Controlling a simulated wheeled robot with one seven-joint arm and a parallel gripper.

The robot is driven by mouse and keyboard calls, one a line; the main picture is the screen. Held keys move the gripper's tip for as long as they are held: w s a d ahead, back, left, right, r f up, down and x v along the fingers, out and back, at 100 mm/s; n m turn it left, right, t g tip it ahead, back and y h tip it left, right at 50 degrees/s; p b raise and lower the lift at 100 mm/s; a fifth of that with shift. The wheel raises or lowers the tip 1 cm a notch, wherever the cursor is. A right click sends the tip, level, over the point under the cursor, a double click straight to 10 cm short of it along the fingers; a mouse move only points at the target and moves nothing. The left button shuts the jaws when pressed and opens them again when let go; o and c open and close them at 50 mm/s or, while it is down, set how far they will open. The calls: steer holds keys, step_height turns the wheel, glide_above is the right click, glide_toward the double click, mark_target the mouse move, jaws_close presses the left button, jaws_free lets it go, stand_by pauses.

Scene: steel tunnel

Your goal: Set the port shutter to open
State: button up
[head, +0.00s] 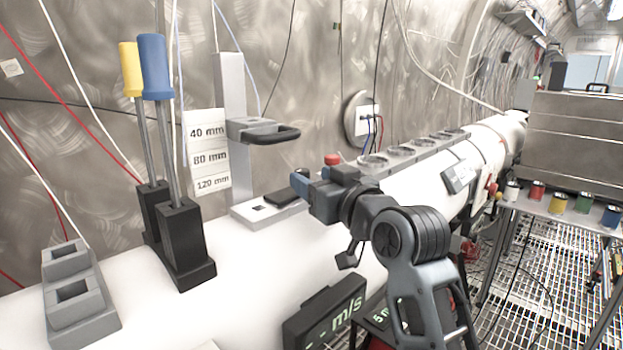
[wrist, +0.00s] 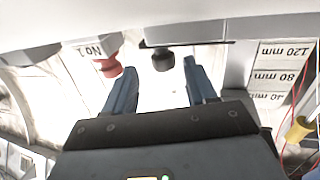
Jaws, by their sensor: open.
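In the wrist view a black knob (wrist: 163,61) shows by a dark slot, between the two blue fingertips of my open gripper (wrist: 160,68). I cannot tell whether the fingers touch it.
A red knob (wrist: 108,66) shows beside one finger, and a red button (head: 332,159) behind my gripper. A grey post with a handled slider (head: 262,131) stands close behind the plate, by height labels (head: 208,155). Yellow (head: 131,68) and blue (head: 154,66) tools stand left.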

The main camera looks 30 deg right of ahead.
steer(key=s, duration=0.5)
steer(key=shift+s+d+b, duration=0.15)
steer(key=shift+s+b, duration=0.2)
steer(key=shift+s, duration=0.05)
